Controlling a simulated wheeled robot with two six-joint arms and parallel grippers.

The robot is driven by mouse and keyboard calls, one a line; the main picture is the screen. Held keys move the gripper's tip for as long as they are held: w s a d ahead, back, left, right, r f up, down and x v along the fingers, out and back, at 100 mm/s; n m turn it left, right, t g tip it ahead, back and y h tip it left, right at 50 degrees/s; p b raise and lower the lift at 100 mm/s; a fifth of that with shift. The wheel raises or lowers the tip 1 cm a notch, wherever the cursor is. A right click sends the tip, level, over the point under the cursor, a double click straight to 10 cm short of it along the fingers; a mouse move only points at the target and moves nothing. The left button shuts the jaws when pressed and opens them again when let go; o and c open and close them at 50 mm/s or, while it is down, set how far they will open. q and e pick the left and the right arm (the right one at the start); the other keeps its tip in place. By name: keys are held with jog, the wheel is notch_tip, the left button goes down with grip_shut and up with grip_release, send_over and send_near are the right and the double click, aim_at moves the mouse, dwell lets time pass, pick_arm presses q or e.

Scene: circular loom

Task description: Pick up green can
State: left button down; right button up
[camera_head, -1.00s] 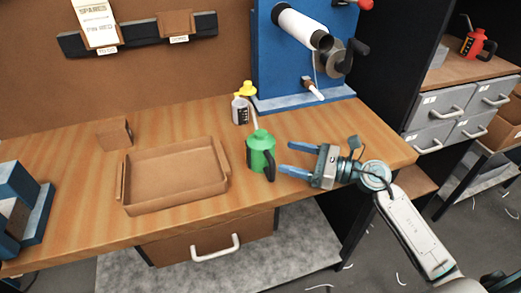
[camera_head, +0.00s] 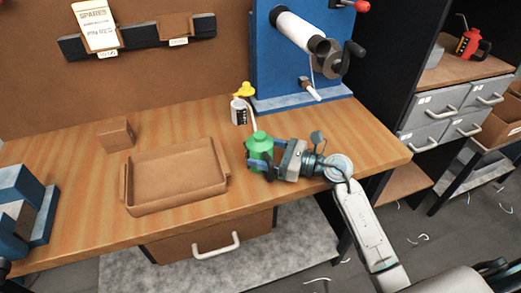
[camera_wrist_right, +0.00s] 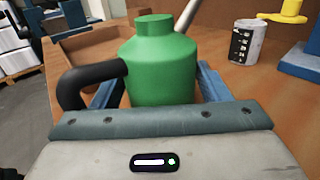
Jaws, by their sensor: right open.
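The green can (camera_head: 259,144) stands upright on the wooden workbench, right of the cardboard tray. It has a black handle and a thin light spout. My right gripper (camera_head: 262,158) reaches it from the right, with its blue fingers around the can's body. In the right wrist view the green can (camera_wrist_right: 160,65) fills the middle, between the two open fingers, with its black handle (camera_wrist_right: 88,84) at the left. The lower part of the can is hidden behind the gripper's body. My left gripper does not show.
A cardboard tray (camera_head: 128,190) lies left of the can, with a small brown box (camera_head: 116,134) behind it. A small labelled container (camera_head: 239,112) and a yellow-topped item (camera_head: 244,90) stand behind the can. A blue machine stand (camera_head: 300,100) is at the back. A red can (camera_head: 468,44) sits on a far shelf.

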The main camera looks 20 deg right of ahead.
jog(key=c, duration=0.8)
jog(key=shift+c, duration=0.2)
jog(key=shift+r, duration=0.1)
